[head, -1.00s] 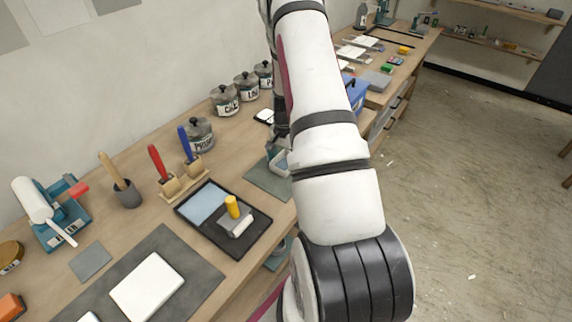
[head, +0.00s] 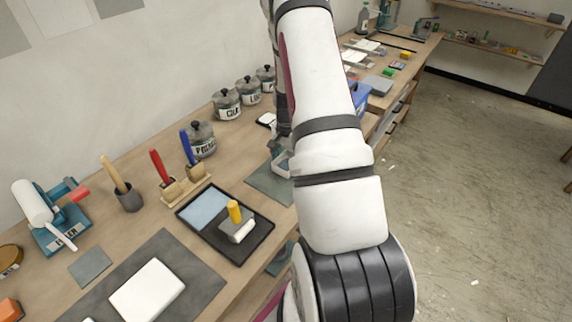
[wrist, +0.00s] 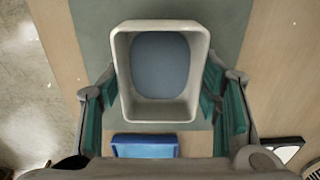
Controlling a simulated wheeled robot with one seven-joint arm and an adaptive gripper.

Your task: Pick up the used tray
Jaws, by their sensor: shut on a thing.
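The used tray (wrist: 160,112) is a small pale grey, deep-sided tray with a blue-grey inside, seen from above in the wrist view. My gripper (wrist: 160,86) has its teal-padded fingers on either side of it and is shut on it. Below the tray in the picture is a grey-green mat (wrist: 92,30); I cannot tell whether the tray touches it.
A black-rimmed ink tray (head: 252,250) with a yellow-handled roller stands left of the mat. Lidded jars (head: 227,104) line the wall. A blue box (wrist: 145,146) lies close below the tray in the wrist view.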

